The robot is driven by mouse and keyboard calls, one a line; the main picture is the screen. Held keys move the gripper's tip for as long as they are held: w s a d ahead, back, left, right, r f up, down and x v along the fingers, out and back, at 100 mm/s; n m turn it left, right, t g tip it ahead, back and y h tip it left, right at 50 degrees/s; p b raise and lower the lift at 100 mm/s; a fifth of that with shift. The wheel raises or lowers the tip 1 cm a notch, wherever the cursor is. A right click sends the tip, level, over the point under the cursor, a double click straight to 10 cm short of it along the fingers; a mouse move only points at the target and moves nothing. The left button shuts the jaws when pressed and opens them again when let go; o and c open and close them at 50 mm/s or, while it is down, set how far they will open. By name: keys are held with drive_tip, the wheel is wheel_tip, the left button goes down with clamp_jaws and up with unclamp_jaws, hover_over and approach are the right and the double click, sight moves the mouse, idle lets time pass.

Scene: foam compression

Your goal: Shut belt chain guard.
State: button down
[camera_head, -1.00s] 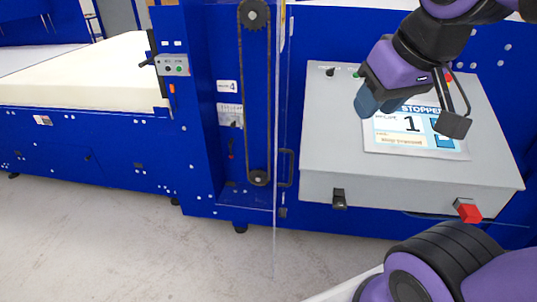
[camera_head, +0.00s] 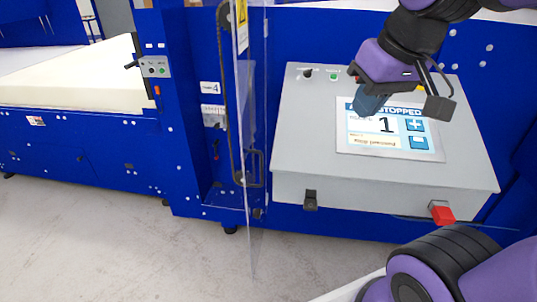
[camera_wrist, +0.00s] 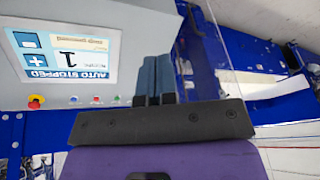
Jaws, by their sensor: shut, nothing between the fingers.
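The belt chain guard (camera_head: 247,130) is a clear panel with a yellow warning label near its top. In the head view it stands out from the blue machine, seen almost edge-on, so it looks open. A dark handle (camera_head: 262,168) shows at its lower part. The belt chain (camera_head: 227,100) runs vertically behind and beside the panel. My gripper (camera_head: 367,104) is over the grey control box, right of the guard and apart from it. Its blue fingers are together and empty in the wrist view (camera_wrist: 153,72).
The grey control box (camera_head: 295,150) has a screen (camera_head: 385,138) reading "AUTO STOPPED", a black latch (camera_head: 310,200) and a red knob (camera_head: 442,213). A foam slab (camera_head: 70,82) lies on the machine bed at left. The floor (camera_head: 120,250) in front is clear.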

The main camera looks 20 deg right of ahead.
drive_tip(key=w+f+g+y, duration=0.2)
drive_tip(key=w+f+y, duration=0.1)
drive_tip(key=w, duration=0.3)
drive_tip(key=w+f+g+y, duration=0.2)
drive_tip(key=w+f, duration=0.2)
drive_tip(key=w, duration=0.3)
drive_tip(key=y, duration=0.3)
approach(284, 160)
wheel_tip(284, 160, up, 3)
drive_tip(key=shift+w+d+r+g, duration=0.1)
drive_tip(key=shift+w+d+g, duration=0.05)
drive_tip(key=shift+g, duration=0.15)
drive_tip(key=x, duration=1)
drive_tip(key=shift+a, duration=0.2)
drive_tip(key=shift+a+r+n, duration=0.2)
drive_tip(key=shift+a+n, duration=0.1)
drive_tip(key=shift+a, duration=1.55)
drive_tip(key=shift+a, duration=0.1)
